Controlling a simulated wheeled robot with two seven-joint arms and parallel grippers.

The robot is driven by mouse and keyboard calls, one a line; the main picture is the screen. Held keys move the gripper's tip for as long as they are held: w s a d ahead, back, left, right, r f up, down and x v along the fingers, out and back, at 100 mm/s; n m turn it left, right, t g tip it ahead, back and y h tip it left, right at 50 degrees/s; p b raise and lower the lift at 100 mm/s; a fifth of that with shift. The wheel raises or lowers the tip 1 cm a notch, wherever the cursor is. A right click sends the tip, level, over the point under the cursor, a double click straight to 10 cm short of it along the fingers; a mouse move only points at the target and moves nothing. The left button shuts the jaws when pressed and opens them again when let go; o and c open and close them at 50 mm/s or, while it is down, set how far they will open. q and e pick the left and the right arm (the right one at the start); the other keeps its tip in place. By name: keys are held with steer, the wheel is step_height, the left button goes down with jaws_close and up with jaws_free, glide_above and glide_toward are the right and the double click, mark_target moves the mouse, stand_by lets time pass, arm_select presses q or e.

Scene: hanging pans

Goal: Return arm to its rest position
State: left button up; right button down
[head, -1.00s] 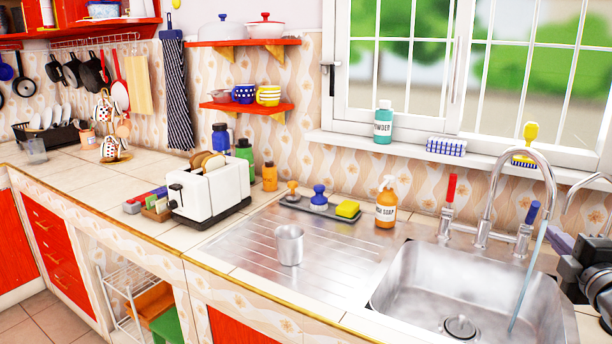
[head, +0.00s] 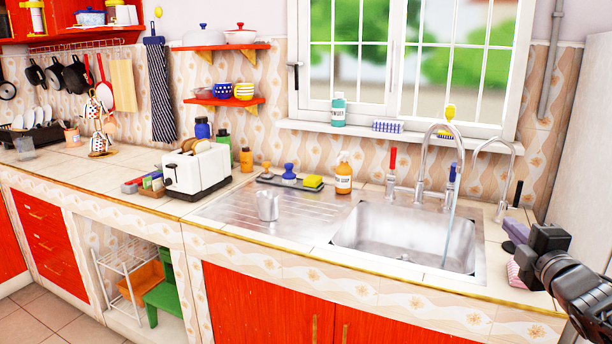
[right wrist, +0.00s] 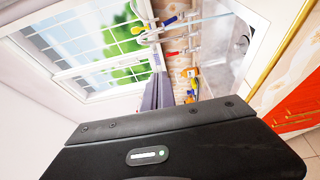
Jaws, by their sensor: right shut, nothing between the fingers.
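My right arm comes in from the lower right of the head view. Its gripper (head: 513,226) is over the counter's right end, right of the sink. In the right wrist view the grey fingers (right wrist: 158,90) are together with nothing between them, in front of the window and sink area. My left arm and gripper are not in view. The dark pans (head: 74,76) hang from the wall rail at the far left of the head view, well away from my right gripper.
The sink (head: 400,236) has a tall tap (head: 423,160) with water running. A metal cup (head: 267,206) stands on the drainboard, with a soap bottle (head: 343,173) behind. A white toaster (head: 196,172) is further left. A pale tall surface (head: 590,130) stands at the right.

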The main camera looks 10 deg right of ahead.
steer(key=w+a+f+m+g+y+p, duration=0.1)
steer(key=a+f+m+g, duration=0.1)
steer(key=a+f+m, duration=0.65)
steer(key=w+a+f+m+g+y+p, duration=0.1)
steer(key=a+f+m+g, duration=0.3)
steer(key=f, duration=0.9)
steer(key=w+a+f+m+g+y+p, duration=0.1)
steer(key=w+a+f+m+y, duration=0.15)
steer(key=a+f, duration=0.6)
steer(key=s+a+f+m+g+y+p, duration=0.1)
steer(key=s+a+f+g, duration=0.1)
steer(key=s+a+f, duration=0.4)
steer(key=s+a+f+m+g+y, duration=0.1)
steer(key=s+a+f+m+g, duration=0.2)
steer(key=a+f, duration=0.45)
steer(key=s+a+f+g+p, duration=0.1)
steer(key=s+a+f, duration=0.1)
steer(key=s+a, duration=0.2)
steer(key=s+a+f+n+g+y+p, duration=0.1)
steer(key=s+a+f+g, duration=0.1)
steer(key=s, duration=0.6)
steer(key=s+a+f+g, duration=0.2)
steer(key=s+a+f, duration=0.2)
steer(key=s+a, duration=0.2)
steer(key=shift+s+a+n+y+p, duration=0.15)
steer(key=shift+s+n+y+p, duration=0.25)
steer(key=shift+s, duration=0.2)
